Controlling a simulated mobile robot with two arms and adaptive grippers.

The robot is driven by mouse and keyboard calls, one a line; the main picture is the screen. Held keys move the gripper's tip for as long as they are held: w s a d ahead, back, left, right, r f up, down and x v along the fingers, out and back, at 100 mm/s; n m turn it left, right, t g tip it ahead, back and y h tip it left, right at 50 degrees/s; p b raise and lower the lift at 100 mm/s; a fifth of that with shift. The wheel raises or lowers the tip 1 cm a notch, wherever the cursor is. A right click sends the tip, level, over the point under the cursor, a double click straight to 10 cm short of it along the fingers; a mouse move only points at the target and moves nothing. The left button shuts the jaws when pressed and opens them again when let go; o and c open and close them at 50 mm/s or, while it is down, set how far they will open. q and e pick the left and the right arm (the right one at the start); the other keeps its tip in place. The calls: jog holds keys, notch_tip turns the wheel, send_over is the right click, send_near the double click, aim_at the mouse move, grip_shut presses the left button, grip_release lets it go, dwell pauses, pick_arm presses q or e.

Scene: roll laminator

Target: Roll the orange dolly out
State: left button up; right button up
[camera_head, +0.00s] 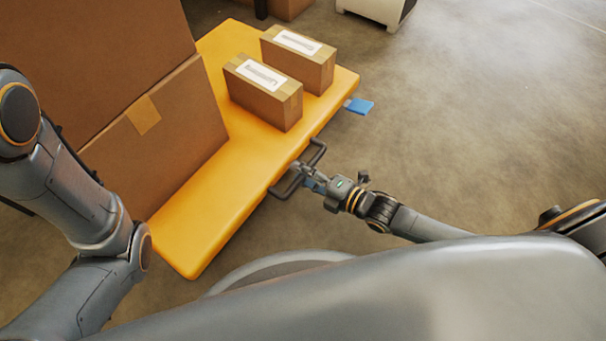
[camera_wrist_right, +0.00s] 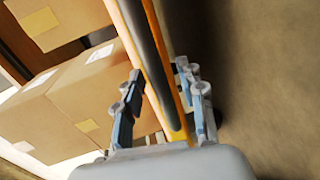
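The orange dolly (camera_head: 195,222) is a flat platform carrying cardboard boxes, running from lower left to upper right in the head view. A dark handle (camera_head: 285,190) sticks out from its near right edge. My right gripper (camera_head: 311,177) is at this handle. In the right wrist view, its two fingers (camera_wrist_right: 160,85) stand on either side of the dark handle bar (camera_wrist_right: 150,55), with small gaps seeming to show, so it looks open around the bar. The orange edge (camera_wrist_right: 184,95) shows beside the bar. My left arm is at the left; its gripper is not visible.
Two small labelled boxes (camera_head: 262,92) (camera_head: 298,57) and large cartons (camera_head: 150,135) are on the dolly. A blue tab (camera_head: 359,105) sticks out at its right edge. A white object (camera_head: 375,10) stands at the back. The floor at right is clear.

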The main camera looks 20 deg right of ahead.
aim_at(288, 165)
grip_shut()
jog(key=w+a, duration=0.2)
jog(key=shift+w+r, duration=0.15)
jog(key=shift+w, duration=0.2)
jog(key=shift+w+a, duration=0.2)
jog(key=shift+a, duration=0.1)
grip_release()
jog(key=shift+s+d, duration=0.1)
